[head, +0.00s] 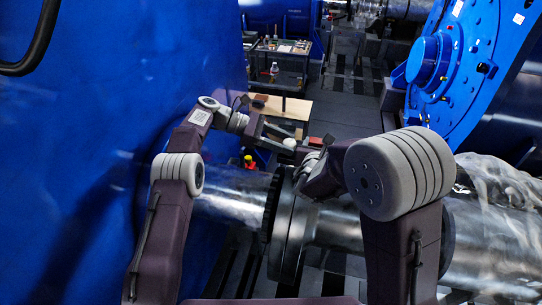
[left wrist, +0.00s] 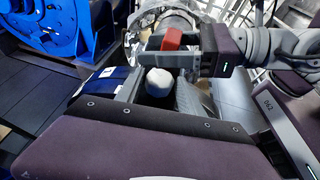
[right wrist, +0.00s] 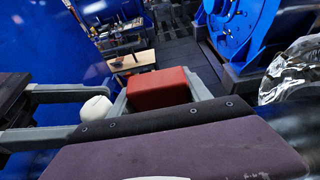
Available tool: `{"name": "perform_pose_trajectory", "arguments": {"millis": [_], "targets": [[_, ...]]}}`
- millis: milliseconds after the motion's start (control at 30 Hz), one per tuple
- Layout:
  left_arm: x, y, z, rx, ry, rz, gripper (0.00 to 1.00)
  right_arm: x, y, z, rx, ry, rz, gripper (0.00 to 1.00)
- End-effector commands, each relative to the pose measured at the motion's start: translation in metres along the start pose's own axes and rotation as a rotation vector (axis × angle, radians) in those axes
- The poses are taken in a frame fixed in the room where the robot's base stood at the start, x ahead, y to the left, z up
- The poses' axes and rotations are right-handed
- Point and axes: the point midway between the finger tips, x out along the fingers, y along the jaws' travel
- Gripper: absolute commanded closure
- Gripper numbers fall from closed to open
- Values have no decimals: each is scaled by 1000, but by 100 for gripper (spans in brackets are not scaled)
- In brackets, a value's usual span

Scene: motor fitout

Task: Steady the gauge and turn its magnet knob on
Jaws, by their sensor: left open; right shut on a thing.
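A red block (right wrist: 158,88) sits between the fingers of my right gripper (right wrist: 160,82), which is shut on it. The block also shows in the left wrist view (left wrist: 172,40), at the top. A white rounded piece (left wrist: 160,82) lies between the spread fingers of my left gripper (left wrist: 157,85), which is open. The white piece also shows in the head view (head: 289,143) and at the left of the right wrist view (right wrist: 97,109). Which of these is the gauge's base or knob, and whether they are joined, I cannot tell. No dial face is clear.
A big blue housing (head: 95,130) fills the left. A metal shaft (head: 335,228) with a flange (head: 290,225) runs below my grippers. A blue motor part (head: 470,60) stands at the right. A wooden-topped bench (head: 280,106) and a tool table lie behind, with floor between.

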Motion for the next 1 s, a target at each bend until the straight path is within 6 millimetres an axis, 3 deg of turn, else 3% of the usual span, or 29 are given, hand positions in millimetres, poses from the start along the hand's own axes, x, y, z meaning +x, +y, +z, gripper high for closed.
{"name": "perform_pose_trajectory", "arguments": {"millis": [467, 1000], "targets": [[0, 0, 3, -40, -6, 97, 55, 0, 0, -1, 2, 1, -1, 92], [3, -8, 4, -198, 1, 496, 55, 0, 0, 0, 2, 1, -1, 92]]}}
